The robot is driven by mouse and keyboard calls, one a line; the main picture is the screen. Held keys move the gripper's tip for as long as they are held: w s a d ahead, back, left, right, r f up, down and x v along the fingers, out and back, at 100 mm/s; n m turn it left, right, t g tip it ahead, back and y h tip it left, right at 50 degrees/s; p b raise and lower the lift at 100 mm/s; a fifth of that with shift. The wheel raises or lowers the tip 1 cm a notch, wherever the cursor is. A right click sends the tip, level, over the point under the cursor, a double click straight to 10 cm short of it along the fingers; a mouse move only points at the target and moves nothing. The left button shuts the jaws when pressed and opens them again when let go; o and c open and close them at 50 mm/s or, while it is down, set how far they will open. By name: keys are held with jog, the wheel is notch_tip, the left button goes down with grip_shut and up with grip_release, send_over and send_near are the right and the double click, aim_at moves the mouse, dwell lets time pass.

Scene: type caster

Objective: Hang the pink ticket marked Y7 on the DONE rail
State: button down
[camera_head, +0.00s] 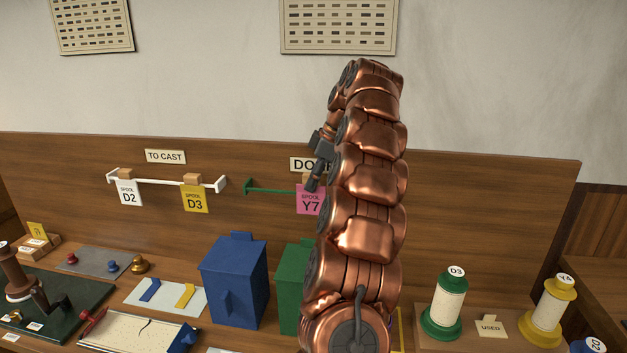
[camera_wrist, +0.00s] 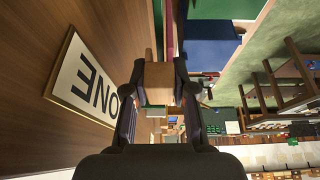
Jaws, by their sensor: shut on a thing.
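The pink ticket marked Y7 (camera_head: 310,202) hangs upright in front of the wooden back panel, below the DONE sign (camera_head: 299,164). My gripper (camera_head: 316,178) is shut on the wooden block at the ticket's top. In the wrist view this block (camera_wrist: 158,76) sits between my two fingers, and the DONE sign (camera_wrist: 82,82) is close on the left. The green DONE rail (camera_head: 268,190) runs up to the ticket's left edge. My arm hides its right part. I cannot tell whether the block rests on the rail.
The white TO CAST rail (camera_head: 155,182) holds ticket D2 (camera_head: 129,192) and yellow ticket D3 (camera_head: 194,198). A blue box (camera_head: 233,283) and a green box (camera_head: 290,285) stand on the bench below. Spools D3 (camera_head: 448,305) and Y4 (camera_head: 552,311) stand at the right.

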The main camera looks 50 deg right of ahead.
jog(key=shift+f+b, duration=1.15)
jog(key=shift+f, duration=0.2)
dwell(0.5)
jog(key=c, duration=0.9)
grip_release()
jog(key=shift+o, duration=0.2)
jog(key=shift+r, duration=0.1)
jog(key=shift+r+p, duration=2.7)
jog(key=shift+r, duration=0.25)
